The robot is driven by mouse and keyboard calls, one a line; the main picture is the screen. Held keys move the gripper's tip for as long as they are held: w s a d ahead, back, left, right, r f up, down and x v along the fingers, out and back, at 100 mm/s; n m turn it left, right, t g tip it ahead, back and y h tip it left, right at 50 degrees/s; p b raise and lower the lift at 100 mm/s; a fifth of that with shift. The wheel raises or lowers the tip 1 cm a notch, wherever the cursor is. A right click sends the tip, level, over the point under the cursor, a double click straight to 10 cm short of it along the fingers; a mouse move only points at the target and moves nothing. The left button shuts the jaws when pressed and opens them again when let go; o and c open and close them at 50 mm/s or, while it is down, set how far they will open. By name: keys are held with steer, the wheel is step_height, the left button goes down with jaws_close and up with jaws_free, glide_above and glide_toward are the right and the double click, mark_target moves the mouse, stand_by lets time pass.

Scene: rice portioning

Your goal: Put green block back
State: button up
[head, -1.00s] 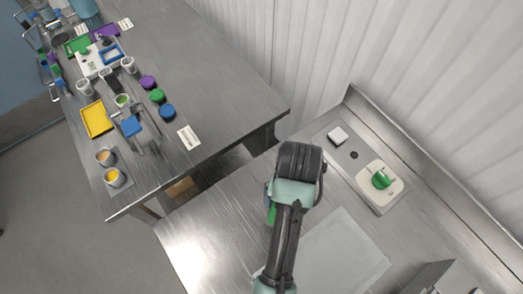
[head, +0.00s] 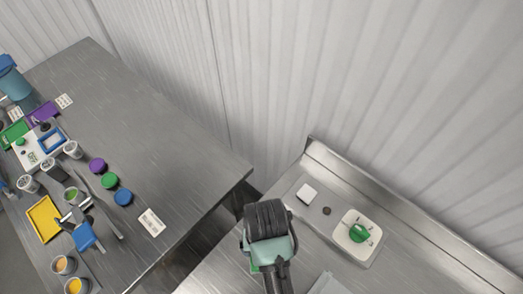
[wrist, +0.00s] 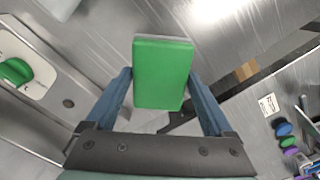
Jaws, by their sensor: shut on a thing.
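A green block (wrist: 163,75) with a pale grey far edge sits between the two blue fingers of my gripper (wrist: 161,82) in the wrist view. My gripper is shut on it and holds it above the steel counter. In the head view my arm hides most of the gripper. Only a small green sliver (head: 254,267) shows beside it, likely the block's edge.
The left table holds trays, cups, coloured discs (head: 97,165) and a white card (head: 151,222). Its far part is clear.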

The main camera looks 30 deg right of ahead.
steer(key=shift+f, duration=3.1)
steer(key=o, duration=1)
steer(key=shift+f, duration=0.15)
steer(key=shift+o, duration=0.2)
